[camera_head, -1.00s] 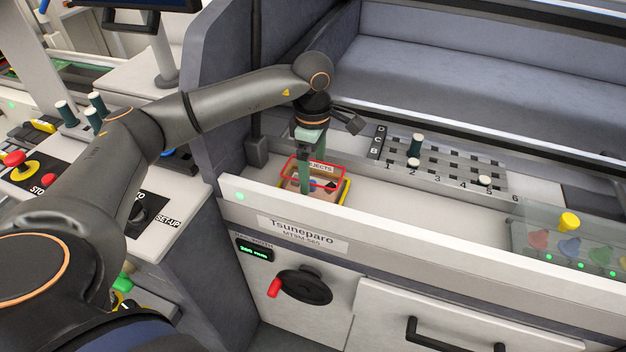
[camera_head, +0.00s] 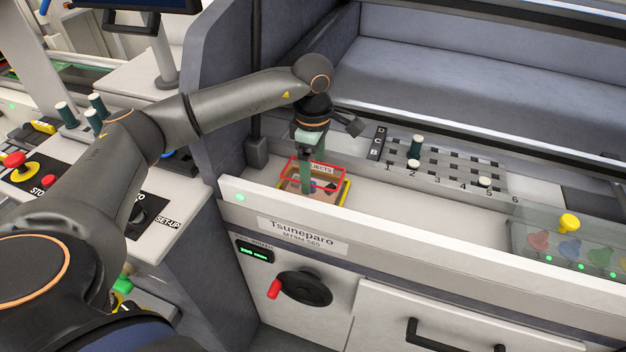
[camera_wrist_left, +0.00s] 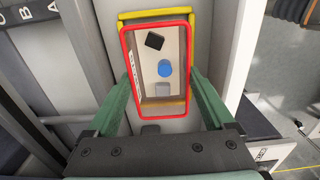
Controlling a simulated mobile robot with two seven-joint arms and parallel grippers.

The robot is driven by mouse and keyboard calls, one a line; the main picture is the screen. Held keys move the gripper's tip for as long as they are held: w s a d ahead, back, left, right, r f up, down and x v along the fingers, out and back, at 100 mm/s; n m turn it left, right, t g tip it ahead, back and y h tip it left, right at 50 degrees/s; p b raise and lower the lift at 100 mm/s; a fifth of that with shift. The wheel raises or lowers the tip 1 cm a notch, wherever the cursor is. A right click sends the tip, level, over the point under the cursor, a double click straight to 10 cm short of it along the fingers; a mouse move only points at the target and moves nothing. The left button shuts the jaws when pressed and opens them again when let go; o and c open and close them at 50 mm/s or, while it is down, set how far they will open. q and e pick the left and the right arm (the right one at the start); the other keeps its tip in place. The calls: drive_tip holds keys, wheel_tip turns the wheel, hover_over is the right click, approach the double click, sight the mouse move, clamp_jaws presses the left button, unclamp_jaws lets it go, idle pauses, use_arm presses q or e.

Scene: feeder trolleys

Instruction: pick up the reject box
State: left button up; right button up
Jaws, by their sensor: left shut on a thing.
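The reject box (camera_head: 343,173) is an open box with a red rim and a "REJECTS" label, at the left end of the white ledge. In the left wrist view the box (camera_wrist_left: 127,62) holds a black piece, a blue round piece and a grey piece. My left gripper (camera_head: 314,184) reaches down over it and is shut on it, with one green finger along each long side in the wrist view. A yellow frame (camera_wrist_left: 155,14) shows around the box's edges. I cannot tell whether the box is clear of the surface under it. My right gripper is out of view.
A slotted rack (camera_head: 450,170) with lettered rows and numbered columns holds several pegs to the right. The ledge's raised front lip (camera_head: 400,237) runs before the box.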

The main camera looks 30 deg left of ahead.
use_arm(q)
drive_tip(key=shift+r, duration=0.1)
drive_tip(key=shift+r, duration=0.55)
drive_tip(key=shift+r+b, duration=0.35)
drive_tip(key=shift+r, duration=0.6)
drive_tip(key=s+d+r, duration=0.3)
drive_tip(key=s+r, duration=0.6)
drive_tip(key=s, duration=0.4)
drive_tip(key=shift+s+d+r+b, duration=0.15)
drive_tip(key=shift+s+r+b, duration=0.15)
drive_tip(key=shift+s+r, duration=0.1)
